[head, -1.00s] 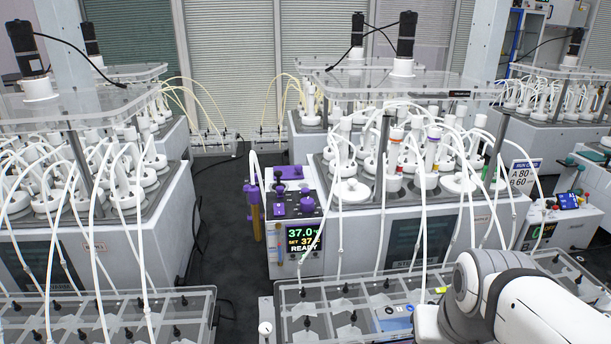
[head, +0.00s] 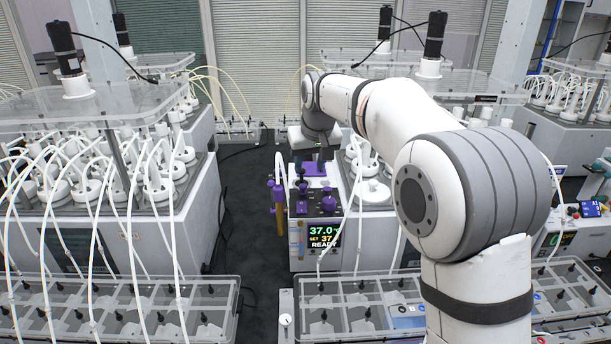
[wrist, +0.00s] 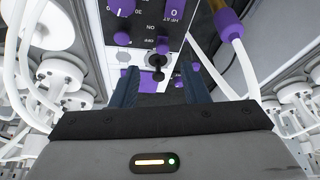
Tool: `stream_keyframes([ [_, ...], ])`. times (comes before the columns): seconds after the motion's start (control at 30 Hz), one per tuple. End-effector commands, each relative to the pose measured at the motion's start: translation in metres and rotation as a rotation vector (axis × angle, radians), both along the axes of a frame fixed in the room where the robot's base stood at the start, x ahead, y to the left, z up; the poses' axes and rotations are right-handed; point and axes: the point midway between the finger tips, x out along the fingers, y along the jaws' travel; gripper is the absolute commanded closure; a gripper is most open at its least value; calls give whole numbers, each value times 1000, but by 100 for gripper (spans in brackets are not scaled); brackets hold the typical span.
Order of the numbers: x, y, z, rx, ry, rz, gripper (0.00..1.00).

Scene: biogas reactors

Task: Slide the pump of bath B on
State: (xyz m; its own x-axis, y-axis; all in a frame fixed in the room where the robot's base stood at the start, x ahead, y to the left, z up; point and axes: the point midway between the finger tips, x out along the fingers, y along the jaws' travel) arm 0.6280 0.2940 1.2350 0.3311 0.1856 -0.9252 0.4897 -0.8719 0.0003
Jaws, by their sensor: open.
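The control unit (head: 325,238) with purple knobs and a lit display reading 37.0 and READY stands at the front left corner of the middle bath. In the wrist view its panel (wrist: 146,50) shows upside-down ON and OFF marks and a small black slide or toggle (wrist: 157,62) beside them. I cannot read a bath letter on it. My gripper (wrist: 160,84) is open, its two dark fingers on either side of the line to the black slide, and nothing is held.
A purple-capped tube (wrist: 228,22) and white hoses run beside the panel. White-capped reactors (head: 372,190) stand right of the unit. A clear-lidded tray (head: 345,300) is in front, and dark floor (head: 245,215) is open to the left.

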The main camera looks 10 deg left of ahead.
Motion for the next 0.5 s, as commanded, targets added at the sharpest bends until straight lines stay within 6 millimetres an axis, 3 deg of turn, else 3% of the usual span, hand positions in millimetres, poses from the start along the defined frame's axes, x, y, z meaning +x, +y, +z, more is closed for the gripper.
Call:
stream_keyframes([
  [0.17, 7, 10, -12, 0, 0, 9, 59],
  [0.5, 25, 18, -60, -1, 1, 6, 59],
])
